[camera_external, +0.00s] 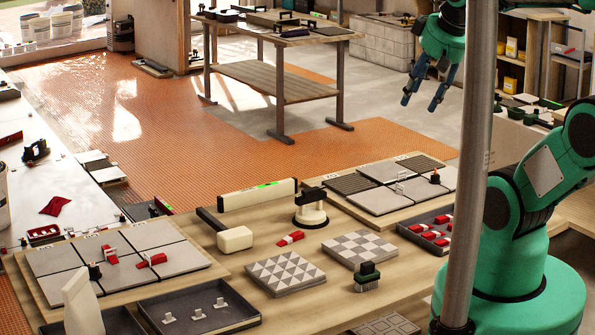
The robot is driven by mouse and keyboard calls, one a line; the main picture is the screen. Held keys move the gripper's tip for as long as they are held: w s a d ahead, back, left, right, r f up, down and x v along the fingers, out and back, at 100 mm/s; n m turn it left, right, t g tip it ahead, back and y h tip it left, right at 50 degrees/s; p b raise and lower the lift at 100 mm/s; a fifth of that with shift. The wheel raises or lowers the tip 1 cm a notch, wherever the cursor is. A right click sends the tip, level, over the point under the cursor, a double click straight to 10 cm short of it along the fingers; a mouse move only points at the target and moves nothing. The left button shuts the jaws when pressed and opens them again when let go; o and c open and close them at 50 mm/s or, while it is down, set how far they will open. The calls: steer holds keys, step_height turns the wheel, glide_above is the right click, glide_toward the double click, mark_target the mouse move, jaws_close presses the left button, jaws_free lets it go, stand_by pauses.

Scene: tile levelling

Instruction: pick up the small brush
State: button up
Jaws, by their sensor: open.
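The small brush (367,275) has a dark green grip and pale bristles. It stands bristles down on the wooden workbench (318,310), near the front right, just in front of a grey checkered tile (360,248). My gripper (423,102) is green with dark blue-grey fingers. It is open and empty, raised high at the upper right. It is well above and apart from the brush, with its fingers pointing down.
A white-headed mallet (235,238), a level (257,194) and a suction cup tool (310,212) lie behind. A triangle-patterned tile (285,273) is left of the brush. A dark tray (428,236) with red wedges is right. A metal pole (473,160) stands before my arm.

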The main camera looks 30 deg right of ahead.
steer(key=shift+o, duration=0.2)
stand_by(0.6)
steer(key=m+g+p, duration=0.1)
steer(key=g+p, duration=0.2)
steer(key=g, duration=0.3)
glide_above(368, 263)
step_height(368, 263, down, 31)
steer(key=shift+f, duration=0.1)
steer(key=shift+f, duration=0.1)
steer(key=shift+f+b, duration=0.5)
steer(key=shift+f, duration=3.65)
steer(key=shift+f, duration=0.1)
